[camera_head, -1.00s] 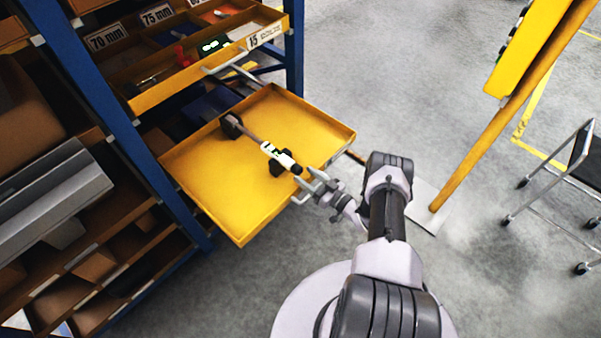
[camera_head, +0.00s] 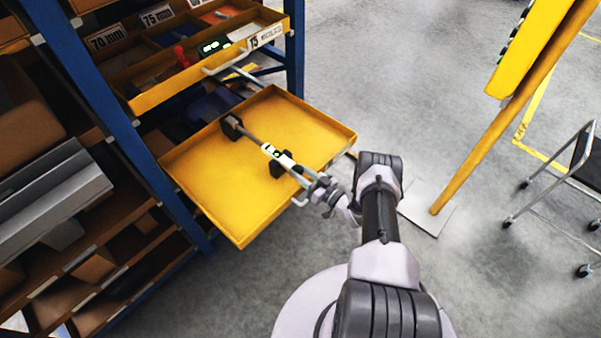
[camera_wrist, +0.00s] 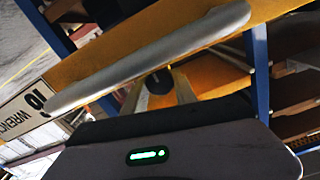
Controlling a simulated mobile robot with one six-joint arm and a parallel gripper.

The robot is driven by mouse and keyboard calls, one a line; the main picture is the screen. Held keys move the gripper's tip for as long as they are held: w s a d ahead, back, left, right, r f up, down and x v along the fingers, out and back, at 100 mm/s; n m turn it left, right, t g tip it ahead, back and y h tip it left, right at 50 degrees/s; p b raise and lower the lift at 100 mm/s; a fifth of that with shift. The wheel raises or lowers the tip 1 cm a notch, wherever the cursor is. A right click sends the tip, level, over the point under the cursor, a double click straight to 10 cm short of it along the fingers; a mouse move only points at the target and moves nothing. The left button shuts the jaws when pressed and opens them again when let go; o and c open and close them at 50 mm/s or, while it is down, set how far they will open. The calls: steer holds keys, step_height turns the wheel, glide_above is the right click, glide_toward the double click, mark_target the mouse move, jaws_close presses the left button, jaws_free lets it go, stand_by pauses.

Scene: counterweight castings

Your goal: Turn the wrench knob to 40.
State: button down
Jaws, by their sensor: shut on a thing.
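The wrench (camera_head: 250,137) lies in two black supports in the open yellow drawer (camera_head: 215,195). Its white section with a small green-lit display (camera_head: 278,155) faces up. The reading is too small to tell. My gripper (camera_head: 300,178) reaches in over the drawer's front edge and is shut on the dark knob at the wrench's near end, which the fingers mostly hide in the head view. In the wrist view the round dark end of the knob (camera_wrist: 159,82) shows between my two pale fingers (camera_wrist: 158,92), behind the drawer's grey handle (camera_wrist: 150,60).
Another open drawer (camera_head: 150,101) with divided compartments sits just above and behind. A blue rack post (camera_head: 110,110) stands at left. A yellow leaning post (camera_head: 480,150) and a cart (camera_head: 560,190) stand on the right. The floor between is clear.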

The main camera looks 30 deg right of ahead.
steer(key=shift+n, duration=0.3)
steer(key=shift+n+b, duration=0.75)
steer(key=shift+n, duration=1.75)
steer(key=c, duration=1)
jaws_free()
steer(key=p+v, duration=0.2)
steer(key=v, duration=1.5)
steer(key=shift+s+p, duration=0.25)
steer(key=shift+p, duration=0.15)
